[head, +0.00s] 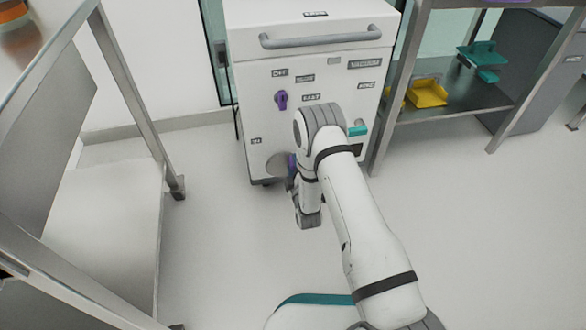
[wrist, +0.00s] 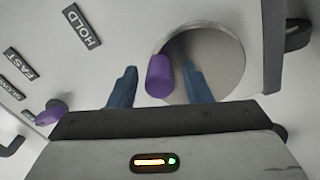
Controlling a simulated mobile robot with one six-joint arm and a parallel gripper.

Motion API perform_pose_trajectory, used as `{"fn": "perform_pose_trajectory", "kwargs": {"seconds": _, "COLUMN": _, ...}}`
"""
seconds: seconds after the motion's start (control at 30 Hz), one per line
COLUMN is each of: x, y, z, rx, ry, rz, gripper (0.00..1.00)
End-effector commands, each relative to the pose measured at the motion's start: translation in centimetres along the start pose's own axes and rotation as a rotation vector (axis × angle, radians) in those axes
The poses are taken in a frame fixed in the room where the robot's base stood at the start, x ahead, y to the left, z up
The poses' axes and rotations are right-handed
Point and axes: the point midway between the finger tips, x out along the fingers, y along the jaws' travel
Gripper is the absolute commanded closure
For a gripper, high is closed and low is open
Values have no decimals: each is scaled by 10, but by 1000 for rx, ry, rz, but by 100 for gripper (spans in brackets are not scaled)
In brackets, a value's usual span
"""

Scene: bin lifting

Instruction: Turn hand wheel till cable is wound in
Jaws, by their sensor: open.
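The hand wheel is a grey disc (wrist: 222,58) low on the front of the white cabinet, with a purple handle (wrist: 160,76) sticking out near its rim. In the head view the wheel (head: 275,165) is partly hidden by my arm, and a bit of the purple handle (head: 292,164) shows. My gripper (wrist: 159,70) is open, its two dark blue fingers one on each side of the handle in the wrist view. I cannot tell whether either finger touches it. The gripper is mostly hidden in the head view. I see no cable.
The white cabinet (head: 310,62) carries a grey bar, labels and a purple knob (head: 281,99). A metal shelf (head: 455,100) with a yellow tray (head: 427,93) stands right, a metal rack (head: 105,225) left. The floor (head: 230,225) between is clear.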

Motion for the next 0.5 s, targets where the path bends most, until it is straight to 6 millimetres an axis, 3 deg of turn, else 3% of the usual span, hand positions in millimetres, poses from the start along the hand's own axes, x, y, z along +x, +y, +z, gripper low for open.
{"fn": "perform_pose_trajectory", "kwargs": {"seconds": 0.3, "x": 4, "y": 0, "z": 0, "rx": 0, "ry": 0, "rz": -2, "gripper": 55}}
{"fn": "perform_pose_trajectory", "kwargs": {"seconds": 0.5, "x": 4, "y": 0, "z": 0, "rx": 0, "ry": 0, "rz": -2, "gripper": 71}}
